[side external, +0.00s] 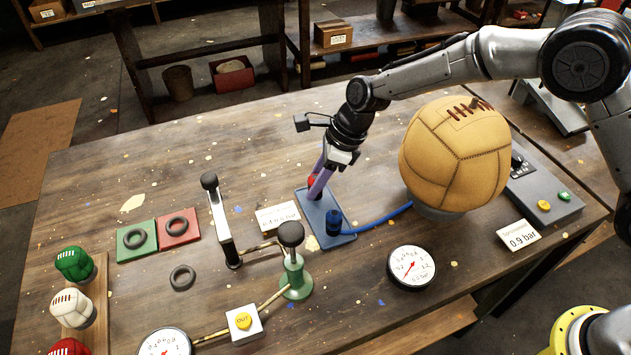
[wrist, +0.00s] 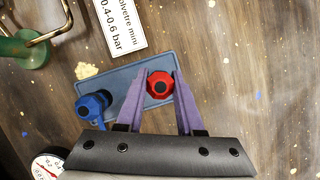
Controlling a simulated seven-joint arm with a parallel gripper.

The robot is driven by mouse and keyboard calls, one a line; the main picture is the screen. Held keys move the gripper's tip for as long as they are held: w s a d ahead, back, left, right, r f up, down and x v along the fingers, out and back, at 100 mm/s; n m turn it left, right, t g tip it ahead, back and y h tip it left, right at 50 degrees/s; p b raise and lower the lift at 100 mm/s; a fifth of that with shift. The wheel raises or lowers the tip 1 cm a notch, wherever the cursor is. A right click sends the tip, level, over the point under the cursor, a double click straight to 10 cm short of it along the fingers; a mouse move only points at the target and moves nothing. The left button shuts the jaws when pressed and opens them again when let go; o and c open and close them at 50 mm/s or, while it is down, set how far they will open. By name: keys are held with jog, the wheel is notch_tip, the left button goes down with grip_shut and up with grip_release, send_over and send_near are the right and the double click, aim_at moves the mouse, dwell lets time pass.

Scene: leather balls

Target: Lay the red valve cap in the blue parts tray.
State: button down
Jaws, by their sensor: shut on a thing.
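The red valve cap (wrist: 160,86) sits between the two purple fingers of my gripper (wrist: 158,84), over the right end of the blue parts tray (wrist: 122,73) in the wrist view. My gripper is shut on the cap. In the side view my gripper (side external: 316,188) points down at the far end of the tray (side external: 342,240), and a little of the red cap (side external: 311,181) shows beside the fingers. I cannot tell whether the cap touches the tray floor. A blue valve fitting (side external: 334,222) stands at the tray's near end, and it also shows in the wrist view (wrist: 92,105).
A blue hose (side external: 385,218) runs from the blue fitting toward the large tan leather ball (side external: 455,155). A label card (side external: 277,216) and a green hand pump (side external: 294,275) stand left of the tray. A gauge (side external: 411,267) lies in front. The table behind the tray is clear.

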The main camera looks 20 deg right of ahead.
jog(key=shift+f, duration=0.2)
jog(key=shift+f, duration=0.2)
jog(key=c, duration=0.5)
grip_release()
jog(key=shift+c, duration=0.2)
jog(key=shift+r, duration=0.1)
jog(key=v, duration=1.2)
jog(key=shift+d, duration=0.1)
